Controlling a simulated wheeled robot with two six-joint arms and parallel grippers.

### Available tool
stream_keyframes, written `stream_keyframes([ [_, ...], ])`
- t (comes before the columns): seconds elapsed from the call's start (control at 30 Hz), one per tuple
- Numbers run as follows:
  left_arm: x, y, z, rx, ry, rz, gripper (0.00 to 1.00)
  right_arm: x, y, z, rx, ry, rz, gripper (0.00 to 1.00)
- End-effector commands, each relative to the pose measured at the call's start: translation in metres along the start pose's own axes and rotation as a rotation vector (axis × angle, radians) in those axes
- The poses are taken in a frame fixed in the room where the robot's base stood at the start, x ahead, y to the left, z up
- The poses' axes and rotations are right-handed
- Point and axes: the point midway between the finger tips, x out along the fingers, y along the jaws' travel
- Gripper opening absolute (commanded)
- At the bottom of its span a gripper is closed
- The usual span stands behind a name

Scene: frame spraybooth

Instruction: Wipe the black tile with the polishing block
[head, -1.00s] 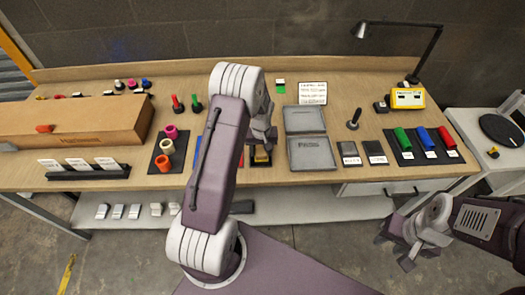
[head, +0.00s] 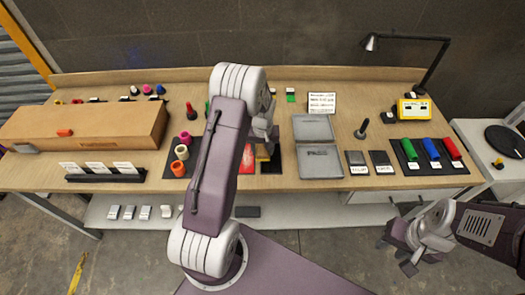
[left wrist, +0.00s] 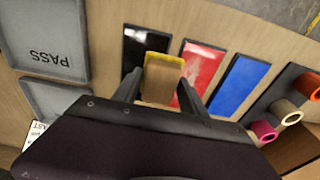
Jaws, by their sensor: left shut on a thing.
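The black tile (left wrist: 148,45) is a glossy dark rectangle in the left wrist view, partly hidden by the block and a finger. Its dark edge also shows beside my arm in the head view (head: 274,164). The polishing block (left wrist: 162,88) is wood-coloured with a yellow edge. My left gripper (left wrist: 162,98) is shut on it. The block overlaps the tile's lower right part in the wrist view; I cannot tell whether they touch. My right gripper (head: 397,255) is open and empty, off the table's front edge.
A red tile (left wrist: 205,62) and a blue tile (left wrist: 240,85) lie beside the black one. A grey PASS tray (head: 320,163) stands on the other side. Coloured rolls sit on a dark mat (head: 174,152); a cardboard box (head: 85,125) is at left.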

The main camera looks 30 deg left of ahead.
Motion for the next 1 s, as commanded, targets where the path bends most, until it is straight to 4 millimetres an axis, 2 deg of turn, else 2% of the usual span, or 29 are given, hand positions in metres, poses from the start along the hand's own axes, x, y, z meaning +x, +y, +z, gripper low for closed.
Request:
stream_keyframes([
  [0.1,-0.015,0.000,-0.003,0.001,0.001,0.000,0.05,-0.013,0.000,-0.001,0.000,0.000,0.000,0.36],
  [0.27,-0.024,0.000,-0.004,0.002,0.001,0.001,0.05,-0.020,0.000,-0.002,0.000,0.000,0.000,0.36],
  [1.0,-0.024,0.000,-0.004,0.002,0.001,0.001,0.05,-0.019,0.000,-0.002,0.000,0.000,0.000,0.36],
])
